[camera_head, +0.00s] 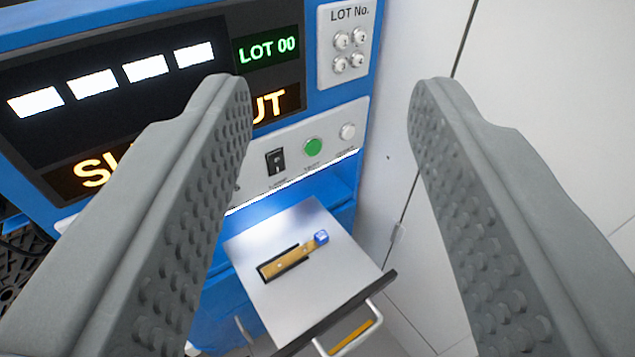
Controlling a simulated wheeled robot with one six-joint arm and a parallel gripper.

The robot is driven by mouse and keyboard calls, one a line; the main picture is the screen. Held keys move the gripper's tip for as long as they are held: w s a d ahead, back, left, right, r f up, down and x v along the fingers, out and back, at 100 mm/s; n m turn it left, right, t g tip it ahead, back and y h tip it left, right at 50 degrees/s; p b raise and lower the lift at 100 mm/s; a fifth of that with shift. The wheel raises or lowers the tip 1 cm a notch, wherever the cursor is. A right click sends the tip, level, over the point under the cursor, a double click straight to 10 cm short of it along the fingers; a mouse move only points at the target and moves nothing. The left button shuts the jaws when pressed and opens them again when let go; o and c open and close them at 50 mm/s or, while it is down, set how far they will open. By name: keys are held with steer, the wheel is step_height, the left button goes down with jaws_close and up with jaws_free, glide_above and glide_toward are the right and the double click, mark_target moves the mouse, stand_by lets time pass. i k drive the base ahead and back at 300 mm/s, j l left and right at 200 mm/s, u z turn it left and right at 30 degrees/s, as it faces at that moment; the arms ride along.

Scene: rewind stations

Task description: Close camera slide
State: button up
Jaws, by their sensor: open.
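The camera slide (338,263) is a flat grey metal tray pulled out of the blue station below its control panel. It has a dark front edge and a light metal handle (349,333). A brass-coloured strip (283,263) in a dark slot and a small blue knob (321,237) sit on its top. My gripper (331,95) is open and empty, with one grey textured finger on each side of the picture. The slide shows between and beyond the fingers, and neither finger appears to touch it. The left finger hides part of the station.
The blue station (309,103) has a dark display with white blocks, "LOT 00" (268,49), a LOT No. button plate (347,42), a black switch (276,161) and a green button (312,147). A white wall (560,70) stands at right. Floor shows below right.

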mark_target(299, 304)
steer(key=k+j+z, duration=0.15)
steer(key=k+z, duration=0.15)
steer(key=k, duration=0.75)
